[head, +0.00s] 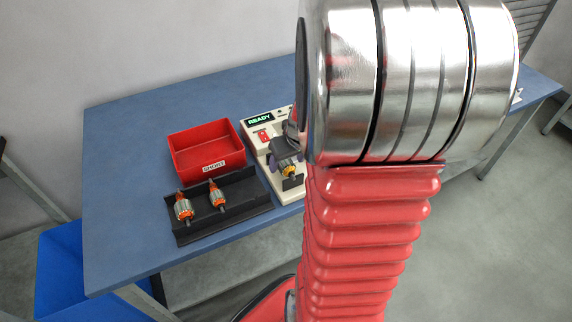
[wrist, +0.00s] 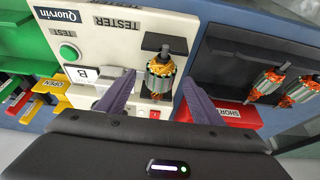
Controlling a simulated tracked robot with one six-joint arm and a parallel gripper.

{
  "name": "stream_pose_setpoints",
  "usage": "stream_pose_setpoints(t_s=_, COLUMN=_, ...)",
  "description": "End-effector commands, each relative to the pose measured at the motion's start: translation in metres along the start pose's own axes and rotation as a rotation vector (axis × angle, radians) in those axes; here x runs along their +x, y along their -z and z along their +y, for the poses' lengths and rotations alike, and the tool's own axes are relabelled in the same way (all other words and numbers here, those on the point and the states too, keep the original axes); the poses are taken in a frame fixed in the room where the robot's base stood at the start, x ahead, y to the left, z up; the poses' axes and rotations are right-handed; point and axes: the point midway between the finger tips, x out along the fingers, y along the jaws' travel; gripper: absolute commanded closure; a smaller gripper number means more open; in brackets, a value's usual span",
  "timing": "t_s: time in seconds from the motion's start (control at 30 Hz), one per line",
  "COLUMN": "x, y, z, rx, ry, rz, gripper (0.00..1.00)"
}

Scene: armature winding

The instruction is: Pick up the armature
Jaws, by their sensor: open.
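An armature (head: 289,170) with a dark shaft, orange windings and a pale core sits on the cream tester (head: 257,140); it also shows in the wrist view (wrist: 160,76), its shaft end in a black holder. My gripper (wrist: 159,80) is open, with one finger seen on each side of this armature. I cannot tell whether the fingers reach down to its level. In the head view my gripper (head: 284,150) is partly hidden behind my arm, just over the tester. Two more armatures (head: 183,207) (head: 217,195) lie in the black tray (head: 240,213).
A red bin (head: 207,150) labelled SHORT stands behind the black tray, left of the tester. The wrist view shows a yellow OPEN bin (wrist: 52,87) and a green bin (wrist: 22,45) on the tester's other side. The blue table (head: 120,190) is clear at its left end.

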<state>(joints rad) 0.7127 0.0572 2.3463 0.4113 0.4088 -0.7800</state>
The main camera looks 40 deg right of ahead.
Motion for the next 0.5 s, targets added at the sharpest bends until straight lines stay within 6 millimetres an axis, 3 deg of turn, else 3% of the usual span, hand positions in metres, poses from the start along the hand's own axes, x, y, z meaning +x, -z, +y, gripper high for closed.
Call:
stream_pose_setpoints(t_s=0.2, x=0.021, y=0.0, z=0.0, rx=0.001, ry=0.001, rz=-0.001, gripper=0.39)
stream_pose_setpoints(t_s=0.5, x=0.024, y=0.0, z=0.0, rx=0.001, ry=0.0, rz=0.0, gripper=0.39)
